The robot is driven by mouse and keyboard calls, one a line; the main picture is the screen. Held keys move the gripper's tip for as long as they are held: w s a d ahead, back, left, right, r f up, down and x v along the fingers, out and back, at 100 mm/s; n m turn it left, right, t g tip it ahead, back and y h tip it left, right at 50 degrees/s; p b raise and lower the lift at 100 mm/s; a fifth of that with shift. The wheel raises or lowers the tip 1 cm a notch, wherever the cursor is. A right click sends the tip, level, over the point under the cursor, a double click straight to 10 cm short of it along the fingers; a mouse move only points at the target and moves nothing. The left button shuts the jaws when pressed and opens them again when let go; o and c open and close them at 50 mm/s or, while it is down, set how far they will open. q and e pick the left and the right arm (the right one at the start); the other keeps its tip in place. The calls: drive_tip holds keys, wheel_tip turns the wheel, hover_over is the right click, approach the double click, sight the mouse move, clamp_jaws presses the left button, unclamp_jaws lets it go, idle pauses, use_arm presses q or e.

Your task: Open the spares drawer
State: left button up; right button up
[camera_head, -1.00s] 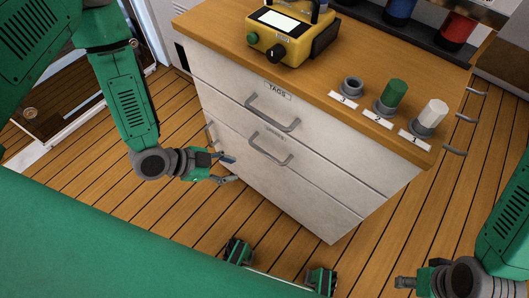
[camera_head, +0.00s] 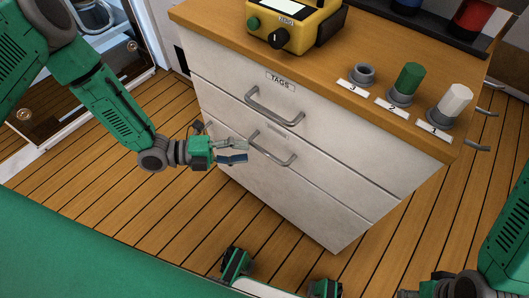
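The white cabinet (camera_head: 215,100) has a top drawer labelled TAGS (camera_head: 279,80) with a grey bar handle (camera_head: 273,106). Below it is a second drawer with a grey bar handle (camera_head: 273,149) and a small label (camera_head: 279,131) too small to read. All the drawer fronts look closed. My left gripper (camera_head: 242,151) is open and empty, its fingers pointing right, just left of the second drawer's handle. I cannot tell whether it touches the handle. My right gripper (camera_head: 440,290) is mostly cut off at the bottom right edge, its fingers unclear.
On the wooden cabinet top stand a yellow device (camera_head: 292,26), an empty grey holder (camera_head: 362,75), a green cylinder (camera_head: 410,78) and a white cylinder (camera_head: 455,101), with number cards. More handles (camera_head: 477,144) jut from the cabinet's right side. The plank floor (camera_head: 150,210) before the cabinet is clear.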

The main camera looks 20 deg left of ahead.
sight(264, 150)
use_arm(q)
drive_tip(key=b+x, duration=0.1)
drive_tip(key=x, duration=0.5)
clamp_jaws()
